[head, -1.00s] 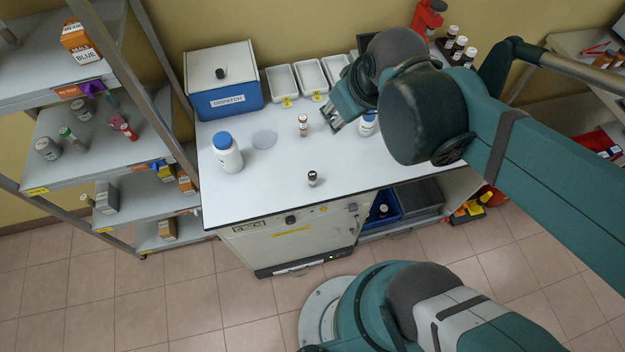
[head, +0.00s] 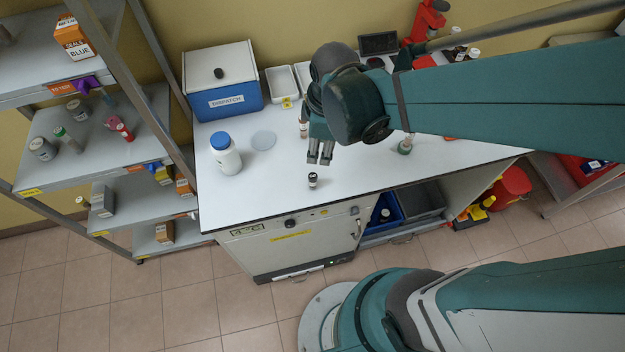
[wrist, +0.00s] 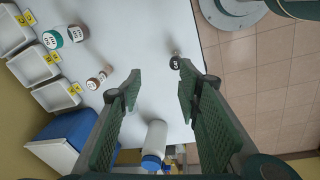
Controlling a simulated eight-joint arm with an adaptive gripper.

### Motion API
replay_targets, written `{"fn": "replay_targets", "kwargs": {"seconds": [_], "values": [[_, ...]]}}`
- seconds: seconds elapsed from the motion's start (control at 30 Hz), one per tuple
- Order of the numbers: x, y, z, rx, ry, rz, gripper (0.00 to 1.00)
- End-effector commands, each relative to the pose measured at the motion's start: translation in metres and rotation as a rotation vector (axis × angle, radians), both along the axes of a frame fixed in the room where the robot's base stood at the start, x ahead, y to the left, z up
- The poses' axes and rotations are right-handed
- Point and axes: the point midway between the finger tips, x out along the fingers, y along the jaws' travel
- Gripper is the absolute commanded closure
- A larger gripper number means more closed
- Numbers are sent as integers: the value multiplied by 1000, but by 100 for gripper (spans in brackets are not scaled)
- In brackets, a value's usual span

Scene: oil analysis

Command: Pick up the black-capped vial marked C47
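A small dark vial with a black cap (head: 312,180) and a white label stands alone near the front edge of the white bench. It also shows in the wrist view (wrist: 175,62), near the right fingertip; its marking is too small to read. My gripper (head: 320,160) is open and empty, above and just behind this vial in the head view. In the wrist view the fingers (wrist: 160,76) are well apart with bare bench between them. A brown vial (wrist: 93,83) stands farther back, partly hidden by my gripper in the head view (head: 303,130).
A blue DISPATCH box (head: 223,80) stands at the back left beside white trays (head: 282,80). The bench around the vial is clear.

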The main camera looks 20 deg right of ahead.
Motion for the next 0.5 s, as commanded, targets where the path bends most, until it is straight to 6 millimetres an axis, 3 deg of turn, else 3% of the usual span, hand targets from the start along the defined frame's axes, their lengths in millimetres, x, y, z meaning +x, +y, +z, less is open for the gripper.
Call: {"fn": "replay_targets", "kwargs": {"seconds": [0.3, 0.5], "values": [[-2, 15, -48, -40, 96, 259, 66], [-6, 20, -66, -50, 133, 362, 66]]}}
